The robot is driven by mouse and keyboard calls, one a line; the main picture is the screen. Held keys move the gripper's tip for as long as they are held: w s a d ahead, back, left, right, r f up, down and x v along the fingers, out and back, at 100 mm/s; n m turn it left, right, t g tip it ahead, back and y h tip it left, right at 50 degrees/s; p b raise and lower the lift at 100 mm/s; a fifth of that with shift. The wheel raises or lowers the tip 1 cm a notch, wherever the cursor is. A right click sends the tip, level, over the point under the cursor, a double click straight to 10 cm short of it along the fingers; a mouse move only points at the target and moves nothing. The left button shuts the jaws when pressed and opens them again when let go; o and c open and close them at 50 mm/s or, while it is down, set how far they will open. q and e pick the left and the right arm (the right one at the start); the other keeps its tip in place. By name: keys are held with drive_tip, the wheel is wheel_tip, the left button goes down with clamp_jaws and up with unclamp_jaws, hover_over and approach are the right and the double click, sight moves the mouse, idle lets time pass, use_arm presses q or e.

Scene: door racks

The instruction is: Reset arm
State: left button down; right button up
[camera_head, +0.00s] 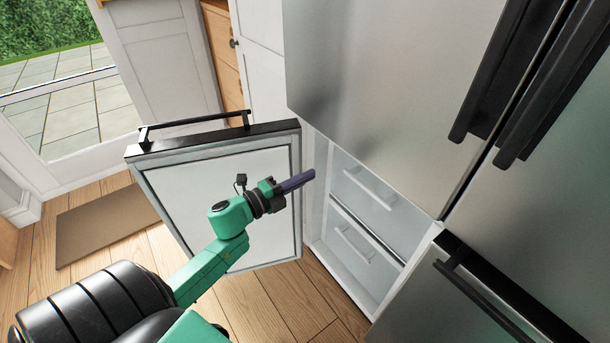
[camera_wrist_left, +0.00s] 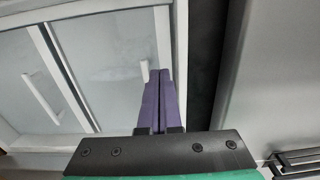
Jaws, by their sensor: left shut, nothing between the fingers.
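My left gripper (camera_head: 299,181) has purple fingers pressed together with nothing between them. My green left arm comes in from the lower left, and the gripper is in front of the open lower-left fridge door and beside the open compartment. In the left wrist view the shut fingers (camera_wrist_left: 160,88) point towards the compartment's white drawer fronts (camera_wrist_left: 102,65). My right gripper is in neither view.
The lower-left fridge door (camera_head: 220,184) stands open with a black handle (camera_head: 195,122) on its top edge. The open compartment holds drawers (camera_head: 368,190). Steel upper doors (camera_head: 390,80) and the lower-right door (camera_head: 450,300) are shut. A brown mat (camera_head: 105,225) lies on the wooden floor.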

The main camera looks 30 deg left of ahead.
use_arm(q)
drive_tip(key=s+a+f+n+g+y, duration=0.1)
drive_tip(key=a+f+n+y, duration=0.2)
drive_tip(key=f+n, duration=0.3)
drive_tip(key=s+a+f+n+g+y, duration=0.1)
drive_tip(key=a+f+n+y, duration=0.2)
drive_tip(key=f, duration=0.5)
drive_tip(key=s+d+f+n+g+y, duration=0.1)
drive_tip(key=s+f+n+g, duration=0.35)
drive_tip(key=f, duration=0.45)
drive_tip(key=s+d+f+n+g+y, duration=0.1)
drive_tip(key=s+d+f+n+g, duration=0.2)
drive_tip(key=s+f, duration=0.45)
drive_tip(key=s+d+f+n+g+h, duration=0.2)
drive_tip(key=s+d+f+n+g, duration=0.35)
drive_tip(key=s+f, duration=0.55)
drive_tip(key=s+a+r+m+p, duration=0.1)
drive_tip(key=s+r+m+p, duration=0.1)
drive_tip(key=s+r+p, duration=1)
drive_tip(key=p, duration=0.9)
drive_tip(key=shift+s+a+g+y, duration=0.3)
drive_tip(key=shift+s+y, duration=0.1)
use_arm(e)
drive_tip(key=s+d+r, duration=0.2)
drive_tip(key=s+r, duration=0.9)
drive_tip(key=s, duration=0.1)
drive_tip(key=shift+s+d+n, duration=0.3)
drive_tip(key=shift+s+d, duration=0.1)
